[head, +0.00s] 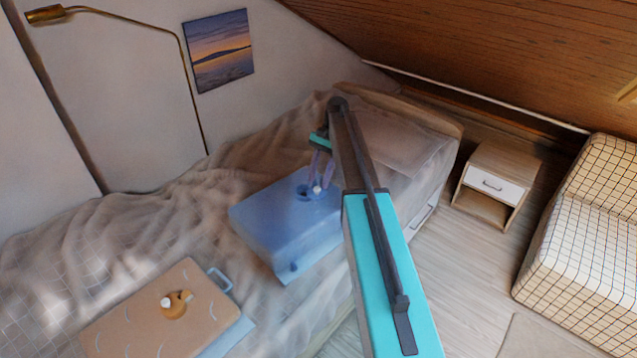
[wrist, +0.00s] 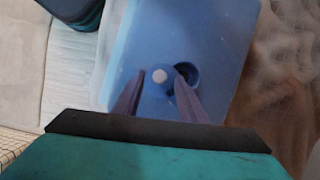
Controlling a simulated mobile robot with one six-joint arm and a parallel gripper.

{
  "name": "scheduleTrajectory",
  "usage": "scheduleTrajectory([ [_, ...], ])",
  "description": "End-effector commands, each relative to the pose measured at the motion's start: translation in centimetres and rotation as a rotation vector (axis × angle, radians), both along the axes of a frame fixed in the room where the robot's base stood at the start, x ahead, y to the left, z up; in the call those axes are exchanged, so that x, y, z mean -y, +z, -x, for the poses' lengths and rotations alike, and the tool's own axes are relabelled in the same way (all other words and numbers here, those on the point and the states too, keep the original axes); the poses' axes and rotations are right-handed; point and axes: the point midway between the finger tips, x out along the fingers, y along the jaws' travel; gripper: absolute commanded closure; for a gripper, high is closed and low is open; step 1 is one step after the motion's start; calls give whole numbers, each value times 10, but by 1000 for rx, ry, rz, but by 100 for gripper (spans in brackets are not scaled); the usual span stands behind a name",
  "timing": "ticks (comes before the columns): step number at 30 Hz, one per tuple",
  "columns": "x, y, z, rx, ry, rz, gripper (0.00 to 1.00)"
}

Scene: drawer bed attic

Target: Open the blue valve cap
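The blue inflatable-looking block (head: 275,225) lies on the bed, and its top also fills the middle of the wrist view (wrist: 220,30). Its blue valve cap (wrist: 155,92) shows a round white tip. Right beside it, in the wrist view, is a dark blue round valve ring (wrist: 190,70) with a hollow centre. The white tip and ring also show small in the head view. My gripper (wrist: 160,74) points down at the valve, its two purple-grey fingers apart on either side of the white-tipped cap. The right finger partly covers the ring. Contact with the cap cannot be told.
An orange block (head: 140,315) with a similar valve lies at the front left of the rumpled bed (head: 130,225). A small nightstand (head: 495,185) and a checked seat (head: 590,235) stand right, with open floor between. A brass lamp (head: 185,60) and sloped ceiling are behind.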

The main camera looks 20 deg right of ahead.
Motion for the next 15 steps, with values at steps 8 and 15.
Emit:
scheduleTrajectory([
  [8, 15, 40, -11, 2, 1, 0, 62],
  [15, 27, 75, -19, 2, 1, 0, 62],
])
